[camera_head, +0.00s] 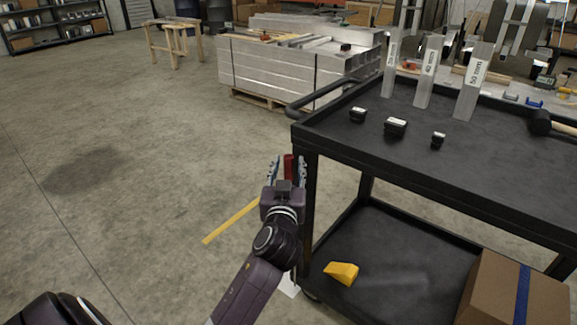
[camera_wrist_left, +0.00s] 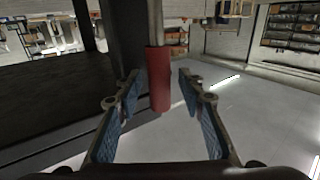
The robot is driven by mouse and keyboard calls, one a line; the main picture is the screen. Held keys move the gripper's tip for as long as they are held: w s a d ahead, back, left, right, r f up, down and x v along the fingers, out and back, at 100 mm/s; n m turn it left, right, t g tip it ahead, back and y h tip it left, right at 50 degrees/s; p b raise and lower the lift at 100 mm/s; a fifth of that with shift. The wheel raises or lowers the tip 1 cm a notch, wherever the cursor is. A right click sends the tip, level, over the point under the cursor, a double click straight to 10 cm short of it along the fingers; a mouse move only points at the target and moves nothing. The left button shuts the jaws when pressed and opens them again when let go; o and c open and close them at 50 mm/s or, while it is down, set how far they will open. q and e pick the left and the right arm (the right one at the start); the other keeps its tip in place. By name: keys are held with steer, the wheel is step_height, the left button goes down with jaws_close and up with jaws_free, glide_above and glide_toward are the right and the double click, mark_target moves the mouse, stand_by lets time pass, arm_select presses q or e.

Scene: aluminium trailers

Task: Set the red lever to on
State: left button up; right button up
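The red lever grip (camera_head: 288,166) shows beside the near left corner of the black cart, between my left gripper's fingers. In the left wrist view the red grip (camera_wrist_left: 158,80) hangs at the end of a grey metal rod (camera_wrist_left: 155,22), close to a dark post. My left gripper (camera_head: 288,174) is open. In the left wrist view its blue-padded fingers (camera_wrist_left: 159,88) stand on either side of the red grip, with visible gaps on both sides. The lever's mount and any on/off marking are hidden. My right gripper is not in view.
The black cart (camera_head: 350,148) fills the right side, with black end caps (camera_head: 396,127) and upright metal tubes (camera_head: 430,70) on top. A yellow wedge (camera_head: 342,272) and a cardboard box (camera_head: 515,290) are on its lower shelf. The floor (camera_head: 130,180) at left is clear.

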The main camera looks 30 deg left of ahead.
arm_select(q)
steer(key=shift+c, duration=0.4)
jaws_close()
